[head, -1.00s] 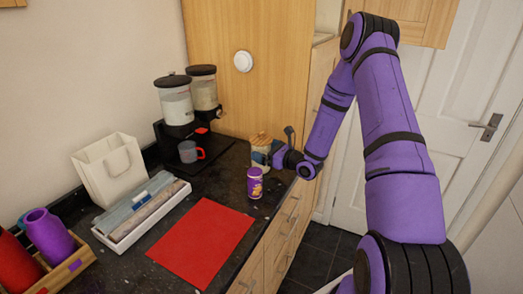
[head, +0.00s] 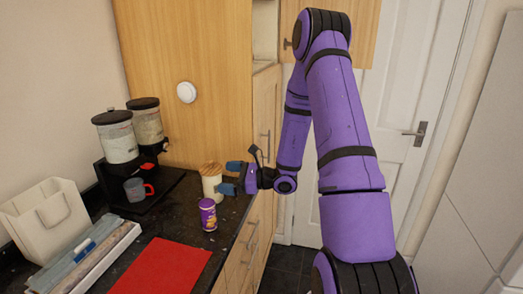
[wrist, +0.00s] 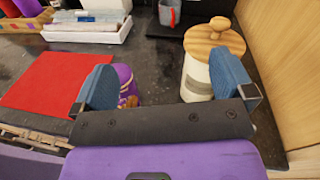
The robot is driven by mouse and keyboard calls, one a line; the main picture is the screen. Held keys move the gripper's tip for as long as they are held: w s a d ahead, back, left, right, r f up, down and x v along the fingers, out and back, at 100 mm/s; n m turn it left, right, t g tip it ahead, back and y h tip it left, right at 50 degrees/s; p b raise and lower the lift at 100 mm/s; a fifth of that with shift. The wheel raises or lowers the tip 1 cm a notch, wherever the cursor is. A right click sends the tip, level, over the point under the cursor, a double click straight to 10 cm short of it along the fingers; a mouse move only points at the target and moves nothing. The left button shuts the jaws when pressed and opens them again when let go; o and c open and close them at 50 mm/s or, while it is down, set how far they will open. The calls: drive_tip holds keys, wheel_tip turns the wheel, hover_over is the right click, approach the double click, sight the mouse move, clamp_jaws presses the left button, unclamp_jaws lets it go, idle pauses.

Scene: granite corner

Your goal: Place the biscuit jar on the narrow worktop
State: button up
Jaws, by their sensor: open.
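The biscuit jar (head: 209,187), pale with a wooden knobbed lid, stands upright on the dark speckled worktop (head: 180,223), near its right edge. My gripper (head: 231,177) is open and empty just right of the jar, its blue fingers pointing left toward it. In the wrist view, my gripper (wrist: 166,78) has the jar (wrist: 198,75) ahead, partly hidden by the right finger. I cannot tell whether that finger touches it. A light-coloured top (head: 264,67) shows beyond the tall wooden panel; I cannot tell which surface is the narrow worktop.
A purple tin (head: 208,214) stands close in front of the jar; the left finger partly hides it in the wrist view. A red mat (head: 160,268) lies nearer.

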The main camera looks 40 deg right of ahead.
drive_tip(key=s+a+r+n+g, duration=1.2)
drive_tip(key=s+a+r+n, duration=0.1)
drive_tip(key=a+r+n, duration=0.15)
drive_tip(key=s+d+r+n+t+h, duration=0.2)
drive_tip(key=s+r+n+h, duration=0.3)
drive_tip(key=s, duration=0.3)
drive_tip(key=s+d+r+n+t+h, duration=0.2)
drive_tip(key=s+r+n+h, duration=0.3)
drive_tip(key=s, duration=0.3)
drive_tip(key=shift+d+r+n+h, duration=0.2)
drive_tip(key=shift+r+n+h, duration=0.2)
drive_tip(key=shift+n+h, duration=0.4)
